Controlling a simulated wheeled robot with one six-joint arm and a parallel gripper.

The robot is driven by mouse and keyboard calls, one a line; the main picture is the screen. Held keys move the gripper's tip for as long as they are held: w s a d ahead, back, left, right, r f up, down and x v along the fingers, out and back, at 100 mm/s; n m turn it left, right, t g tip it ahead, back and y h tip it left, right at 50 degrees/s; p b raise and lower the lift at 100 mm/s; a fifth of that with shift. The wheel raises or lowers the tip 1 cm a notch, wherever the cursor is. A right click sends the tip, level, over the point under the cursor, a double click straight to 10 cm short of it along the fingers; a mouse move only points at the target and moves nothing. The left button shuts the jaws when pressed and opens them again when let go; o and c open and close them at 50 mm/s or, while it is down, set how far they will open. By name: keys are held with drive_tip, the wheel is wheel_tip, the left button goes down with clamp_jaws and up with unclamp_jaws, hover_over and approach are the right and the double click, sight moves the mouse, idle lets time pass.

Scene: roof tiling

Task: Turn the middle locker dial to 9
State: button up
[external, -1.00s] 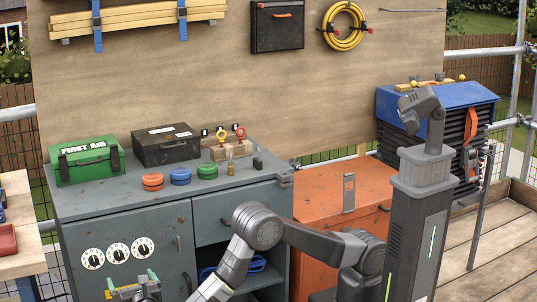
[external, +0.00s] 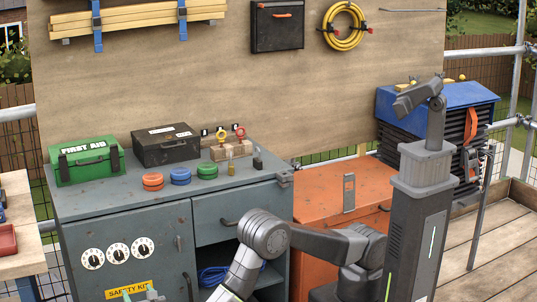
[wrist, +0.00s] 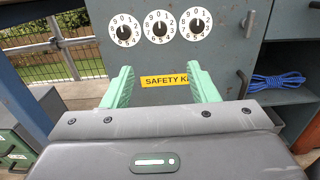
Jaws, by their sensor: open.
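Three white locker dials with black knobs sit in a row on the grey locker door. The middle dial (external: 118,252) also shows in the wrist view (wrist: 160,27); the left dial (wrist: 125,29) and the right dial (wrist: 195,25) flank it. In the wrist view a 9 appears near the top of the middle dial, left of a 0; its exact setting is too small to tell. My gripper (wrist: 163,88) is open and empty, below the dials in the picture and apart from them. Its green fingers frame the yellow SAFETY KIT label (wrist: 163,82). In the external view the gripper is mostly cut off.
A door handle (wrist: 248,23) stands right of the dials. An open shelf holds blue rope (wrist: 277,80). The cabinet top carries a green first aid box (external: 86,160), a black case (external: 167,145) and coloured discs (external: 180,176). A wooden bench (external: 20,240) stands at left.

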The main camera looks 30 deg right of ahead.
drive_tip(key=w+m, duration=0.1)
drive_tip(key=m+y+p, duration=0.2)
drive_tip(key=m+y, duration=1.1)
approach(147, 258)
drive_tip(key=shift+m+g, duration=0.3)
drive_tip(key=shift+g, duration=0.1)
drive_tip(key=b+x, duration=0.1)
drive_tip(key=x, duration=0.7)
drive_tip(key=shift+r, duration=0.2)
drive_tip(key=c, duration=1)
drive_tip(key=shift+o, duration=0.2)
